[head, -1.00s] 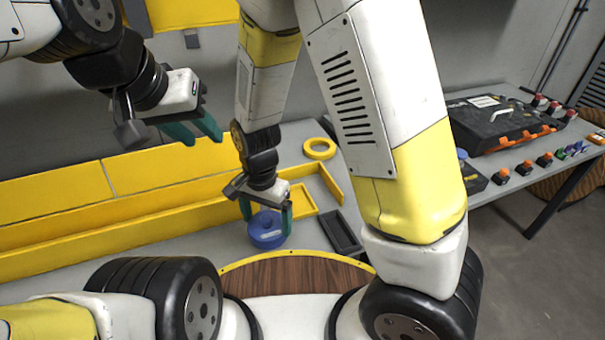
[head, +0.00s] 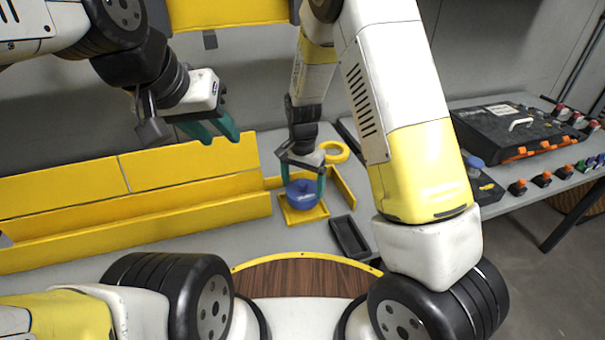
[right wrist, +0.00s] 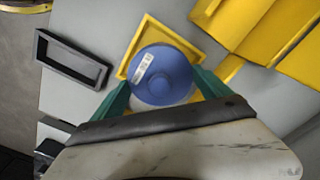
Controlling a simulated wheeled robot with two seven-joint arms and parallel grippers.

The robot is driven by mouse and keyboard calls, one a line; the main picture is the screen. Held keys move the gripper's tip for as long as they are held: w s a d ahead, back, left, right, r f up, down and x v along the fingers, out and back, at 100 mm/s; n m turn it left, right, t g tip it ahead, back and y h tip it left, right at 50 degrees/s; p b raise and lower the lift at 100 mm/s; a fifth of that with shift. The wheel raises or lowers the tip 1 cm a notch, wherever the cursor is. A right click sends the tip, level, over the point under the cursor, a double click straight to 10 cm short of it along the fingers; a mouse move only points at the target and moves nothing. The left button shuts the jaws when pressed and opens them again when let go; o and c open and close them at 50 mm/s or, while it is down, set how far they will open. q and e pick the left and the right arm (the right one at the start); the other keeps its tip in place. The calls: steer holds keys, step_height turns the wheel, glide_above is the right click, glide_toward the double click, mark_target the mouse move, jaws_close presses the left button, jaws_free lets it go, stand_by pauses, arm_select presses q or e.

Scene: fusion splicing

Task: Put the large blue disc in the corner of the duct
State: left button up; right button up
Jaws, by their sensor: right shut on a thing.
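The large blue disc (head: 303,196) is a round blue piece with a pale label. It also shows in the right wrist view (right wrist: 165,82). My right gripper (head: 303,184) is shut on it, with green fingers on either side. The disc is over a square yellow frame (head: 306,219); whether it touches the frame is unclear. The duct, a long yellow channel (head: 130,222), runs along the table to the left, its right end close to the disc. My left gripper (head: 218,136) is open and empty above the duct.
A yellow ring (head: 336,152) and a thin yellow angled wall (head: 343,186) are behind the disc. A small dark tray (head: 350,238) lies to its right. A black case (head: 515,128) and several coloured buttons stand on the far-right table.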

mark_target(302, 193)
steer(key=shift+s+f, duration=0.15)
steer(key=shift+f, duration=1.3)
steer(key=shift+f, duration=0.15)
steer(key=o, duration=1.3)
steer(key=shift+c, duration=0.2)
